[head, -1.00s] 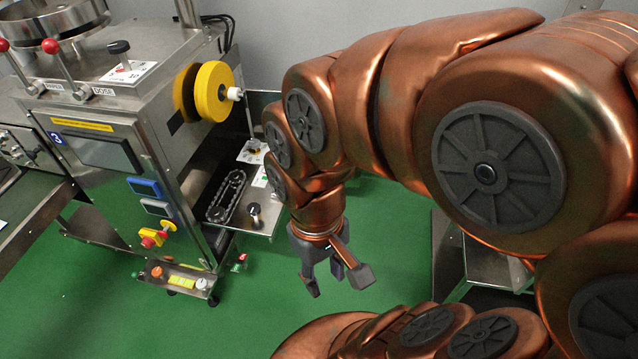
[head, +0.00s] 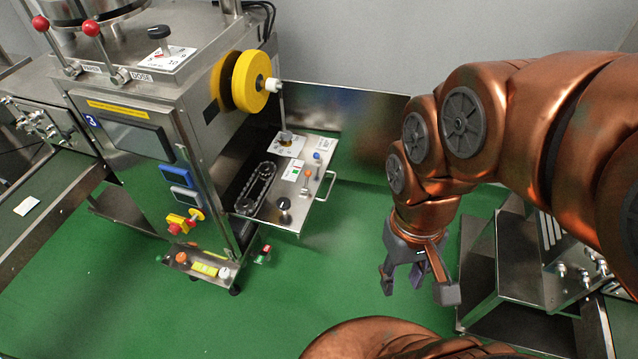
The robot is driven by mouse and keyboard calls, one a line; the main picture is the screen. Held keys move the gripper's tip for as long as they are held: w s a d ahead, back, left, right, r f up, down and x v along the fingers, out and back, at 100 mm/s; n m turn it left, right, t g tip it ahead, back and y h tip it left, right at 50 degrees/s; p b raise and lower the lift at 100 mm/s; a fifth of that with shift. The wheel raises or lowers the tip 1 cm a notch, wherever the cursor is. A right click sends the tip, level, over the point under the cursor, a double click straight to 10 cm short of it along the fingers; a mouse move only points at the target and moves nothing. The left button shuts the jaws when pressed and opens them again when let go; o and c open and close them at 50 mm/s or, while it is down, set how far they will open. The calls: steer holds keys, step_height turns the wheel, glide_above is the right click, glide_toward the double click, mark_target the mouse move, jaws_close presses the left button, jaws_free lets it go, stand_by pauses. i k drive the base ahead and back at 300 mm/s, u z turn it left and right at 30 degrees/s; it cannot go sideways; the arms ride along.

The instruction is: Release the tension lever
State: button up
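The packing machine (head: 190,110) stands at the left in the head view. Two red-ball levers (head: 92,28) rise from its top front edge, by labels that seem to read PAPER and DOSE. A black-knobbed lever (head: 160,36) stands on a marked card on top. A side shelf (head: 262,212) carries another black knob (head: 284,204) and small blue and orange knobs. I cannot tell which of these is the tension lever. My gripper (head: 417,285) hangs right of the shelf, fingers apart and empty, touching nothing.
A yellow roll (head: 250,82) sticks out from the machine's side above the shelf. The shelf has a metal handle (head: 326,186) on its right edge. A metal stand (head: 510,265) is at the right. Green floor (head: 300,290) lies open between machine and stand.

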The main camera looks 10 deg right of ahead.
mark_target(308, 173)
steer(key=k, duration=0.65)
steer(key=u, duration=0.55)
steer(key=i, duration=1.7)
steer(key=z, duration=0.2)
